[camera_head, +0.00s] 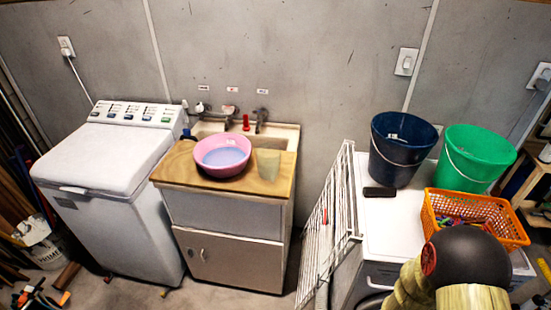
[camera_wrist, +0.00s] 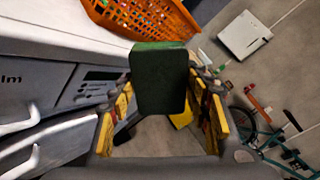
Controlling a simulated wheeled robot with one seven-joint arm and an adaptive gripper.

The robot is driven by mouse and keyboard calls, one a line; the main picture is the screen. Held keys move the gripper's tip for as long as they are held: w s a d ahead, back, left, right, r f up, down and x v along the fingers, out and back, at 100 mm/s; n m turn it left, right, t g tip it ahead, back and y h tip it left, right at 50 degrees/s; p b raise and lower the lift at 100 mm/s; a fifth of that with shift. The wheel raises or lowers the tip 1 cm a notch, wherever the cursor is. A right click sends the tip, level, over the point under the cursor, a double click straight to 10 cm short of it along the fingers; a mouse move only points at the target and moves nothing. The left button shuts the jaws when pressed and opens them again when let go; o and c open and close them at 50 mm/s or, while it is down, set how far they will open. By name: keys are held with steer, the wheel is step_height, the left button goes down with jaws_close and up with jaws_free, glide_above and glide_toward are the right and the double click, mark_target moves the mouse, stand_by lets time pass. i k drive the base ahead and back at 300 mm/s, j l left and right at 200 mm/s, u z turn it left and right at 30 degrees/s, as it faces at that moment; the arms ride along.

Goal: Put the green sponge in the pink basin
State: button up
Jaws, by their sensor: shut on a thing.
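The green sponge (camera_wrist: 160,82) is a dark green block, held between the fingers of my gripper (camera_wrist: 163,100) in the wrist view. My gripper is shut on it, beside the front edge of the white machine and the orange basket. In the head view my arm shows at the lower right; the fingers and sponge are hidden there. The pink basin (camera_head: 222,156) sits on the wooden top of the sink cabinet, left of centre and far from my arm. Its inside looks bluish.
An orange basket (camera_head: 505,232) of pegs, a dark blue bucket (camera_head: 402,150) and a green bucket (camera_head: 476,158) stand on the right machine. A white drying rack (camera_head: 325,230) stands between that machine and the sink cabinet (camera_head: 230,240). A beige cup (camera_head: 268,164) stands right of the basin.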

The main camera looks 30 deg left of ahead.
mark_target(225, 163)
steer(key=j, duration=0.45)
steer(key=k+j+z, duration=0.1)
steer(key=j, duration=0.35)
steer(key=k+j, duration=0.1)
steer(key=j, duration=0.35)
steer(key=j+z, duration=0.1)
steer(key=j, duration=0.35)
steer(key=k+j, duration=0.15)
steer(key=j, duration=0.3)
